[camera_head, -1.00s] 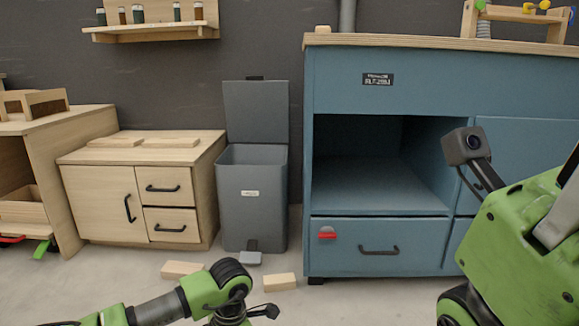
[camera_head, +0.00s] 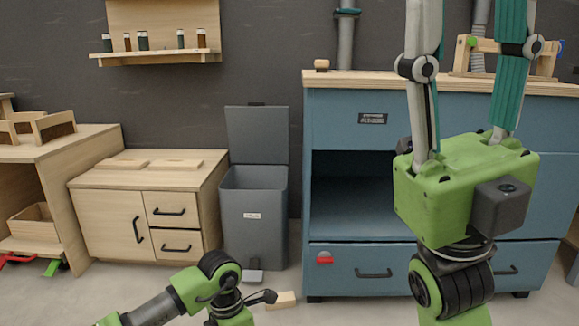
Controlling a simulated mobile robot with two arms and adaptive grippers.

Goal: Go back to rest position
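My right gripper (camera_head: 470,35) is raised at the right, pointing up in front of the blue cabinet. Its two long fingers stand well apart with nothing visible between them; their tips are cut off by the top edge. My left arm comes in low from the left, and its wrist joint is bent downward. Only the top of the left gripper's green body (camera_head: 236,318) shows at the bottom edge; its fingers are out of frame.
The blue cabinet (camera_head: 337,108) has an open compartment. A grey bin (camera_head: 255,235) with its lid up stands beside it. A wooden cabinet (camera_head: 105,218) is to the left.

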